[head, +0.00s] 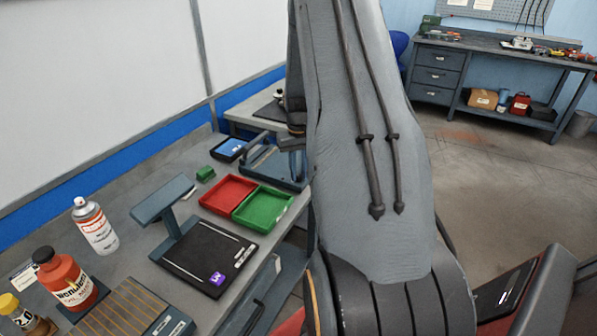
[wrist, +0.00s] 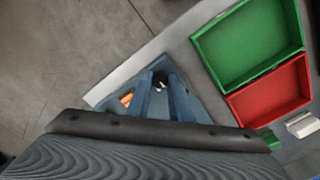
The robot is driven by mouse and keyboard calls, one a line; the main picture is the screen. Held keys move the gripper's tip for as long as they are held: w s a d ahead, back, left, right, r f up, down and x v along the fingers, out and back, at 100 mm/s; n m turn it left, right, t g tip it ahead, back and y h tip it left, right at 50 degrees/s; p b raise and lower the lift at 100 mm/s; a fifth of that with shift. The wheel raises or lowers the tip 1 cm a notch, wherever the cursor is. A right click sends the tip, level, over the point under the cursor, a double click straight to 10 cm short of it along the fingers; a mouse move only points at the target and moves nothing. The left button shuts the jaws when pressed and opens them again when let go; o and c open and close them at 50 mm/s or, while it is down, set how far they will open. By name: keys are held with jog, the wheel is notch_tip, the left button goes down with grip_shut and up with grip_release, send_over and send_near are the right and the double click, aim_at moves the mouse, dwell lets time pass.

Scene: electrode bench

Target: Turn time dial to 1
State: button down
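A blue-grey device (head: 262,168) stands on the bench behind the coloured trays, partly hidden by my arm. In the wrist view its panel (wrist: 105,97) lies under my gripper, with an orange part at its left. A small dark round part, perhaps the time dial (wrist: 160,82), shows at the tips of my gripper (wrist: 160,88). The two blue-grey fingers stand apart with this part between their tips. I cannot tell whether they touch it. No dial marking or pointer can be read. In the head view my arm hides the fingers and the dial.
A red tray (head: 227,192) and a green tray (head: 264,208) sit close beside the device. A black plate with a stand (head: 205,250), a spray can (head: 95,225) and a red bottle (head: 68,280) stand nearer. A blue-screened meter (head: 229,149) is behind the trays.

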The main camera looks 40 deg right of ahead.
aim_at(299, 175)
jog(key=shift+n, duration=0.4)
jog(key=n, duration=0.4)
jog(key=shift+r+n+p, duration=0.1)
jog(key=shift+n+p, duration=0.3)
jog(key=shift+n, duration=1.6)
jog(key=c, duration=1.6)
grip_release()
jog(key=shift+r+b, duration=1.1)
jog(key=shift+r, duration=2.8)
